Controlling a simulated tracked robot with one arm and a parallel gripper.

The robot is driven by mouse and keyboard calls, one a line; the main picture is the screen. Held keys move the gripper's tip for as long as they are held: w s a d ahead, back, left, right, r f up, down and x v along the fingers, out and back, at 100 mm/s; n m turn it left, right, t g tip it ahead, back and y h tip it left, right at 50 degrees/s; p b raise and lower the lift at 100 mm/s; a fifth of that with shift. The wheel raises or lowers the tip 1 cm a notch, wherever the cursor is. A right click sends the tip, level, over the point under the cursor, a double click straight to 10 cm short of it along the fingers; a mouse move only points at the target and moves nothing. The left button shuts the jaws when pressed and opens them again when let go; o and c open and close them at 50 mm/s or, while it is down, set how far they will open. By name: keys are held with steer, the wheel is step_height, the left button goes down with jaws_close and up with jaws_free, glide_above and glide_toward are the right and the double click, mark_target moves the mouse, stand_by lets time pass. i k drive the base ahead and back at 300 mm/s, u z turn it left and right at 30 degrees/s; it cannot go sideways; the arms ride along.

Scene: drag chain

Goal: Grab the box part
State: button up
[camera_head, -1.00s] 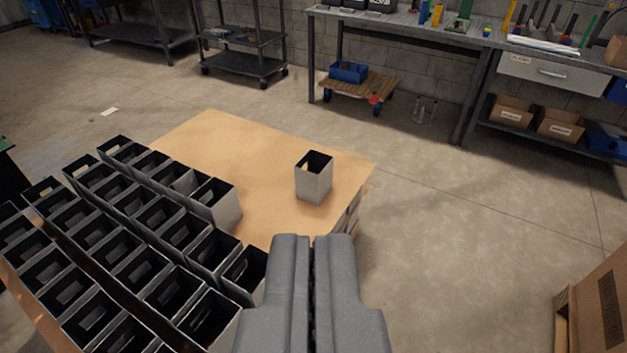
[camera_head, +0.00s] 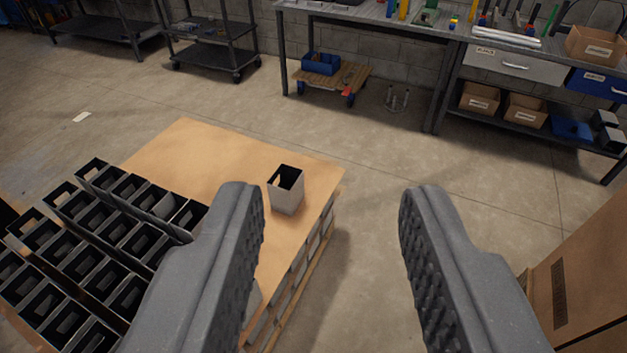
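A single grey, open-topped box part (camera_head: 286,190) stands upright on the bare part of a brown sheet (camera_head: 200,146), near its right edge. My gripper (camera_head: 330,200) is open wide and empty, its two ribbed fingers spread apart. In the picture the box part lies between the fingers, closer to the left one, and looks farther away than the fingertips; nothing touches it. More box parts of the same kind (camera_head: 128,185) stand in tight rows at the left. The left finger hides some of these rows.
The sheet tops a stack with layers showing at its right side (camera_head: 310,250). A large cardboard box (camera_head: 590,270) stands at the right. A workbench (camera_head: 370,14), a shelf cart (camera_head: 212,55) and a wooden dolly (camera_head: 335,80) are along the back wall.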

mark_target(285, 197)
steer(key=z, duration=0.5)
steer(key=i, duration=2.45)
steer(key=u, duration=1)
